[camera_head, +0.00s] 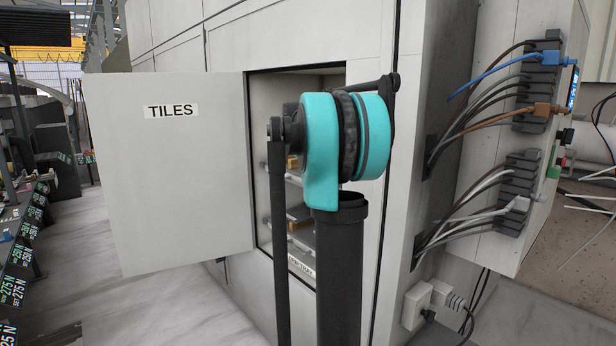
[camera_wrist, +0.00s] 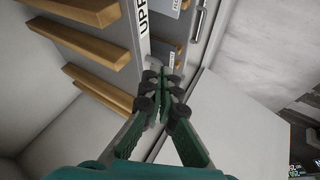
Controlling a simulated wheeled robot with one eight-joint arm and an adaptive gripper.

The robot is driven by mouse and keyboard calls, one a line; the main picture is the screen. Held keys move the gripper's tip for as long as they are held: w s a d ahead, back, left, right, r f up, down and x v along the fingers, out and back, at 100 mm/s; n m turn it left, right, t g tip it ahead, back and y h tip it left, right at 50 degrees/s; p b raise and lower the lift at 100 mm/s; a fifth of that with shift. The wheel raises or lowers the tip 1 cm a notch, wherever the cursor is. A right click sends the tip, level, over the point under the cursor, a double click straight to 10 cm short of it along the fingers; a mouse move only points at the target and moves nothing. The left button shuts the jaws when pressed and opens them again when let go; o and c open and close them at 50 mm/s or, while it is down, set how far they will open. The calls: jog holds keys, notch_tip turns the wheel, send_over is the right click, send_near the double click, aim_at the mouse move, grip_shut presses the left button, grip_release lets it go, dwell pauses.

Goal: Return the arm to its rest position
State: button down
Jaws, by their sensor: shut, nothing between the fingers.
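My gripper (camera_wrist: 165,80) shows in the wrist view with its green fingers together and nothing between them. It points toward the edge of a shelf frame with a label that starts "UPP" (camera_wrist: 144,18). My teal and black arm stands in the middle of the head view, in front of the open cabinet (camera_head: 258,160). The arm hides much of the cabinet opening, and my gripper is not visible in the head view.
The cabinet door (camera_head: 170,190), labelled TILES, stands wide open to the left. Wooden strips (camera_wrist: 78,40) line the shelves beside my gripper. Cabled terminal blocks (camera_head: 535,85) are on the right, with a plug (camera_head: 415,303) below. Floor (camera_head: 150,310) at lower left looks clear.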

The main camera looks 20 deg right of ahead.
jog(key=shift+s+a+r, duration=0.25)
jog(key=s+a+f+y, duration=0.1)
jog(key=s+a+f, duration=0.6)
jog(key=s+f, duration=0.4)
jog(key=s+a+f+m+g+y, duration=0.1)
jog(key=s+a+f, duration=0.6)
jog(key=s+f, duration=0.4)
jog(key=s+a+f+m+g+y, duration=0.1)
jog(key=s+a+f+y, duration=0.1)
jog(key=s+a+f, duration=0.5)
jog(key=s+f, duration=0.5)
jog(key=s, duration=0.3)
jog(key=shift+s+a, duration=0.25)
jog(key=shift+s, duration=0.1)
jog(key=shift+f, duration=0.1)
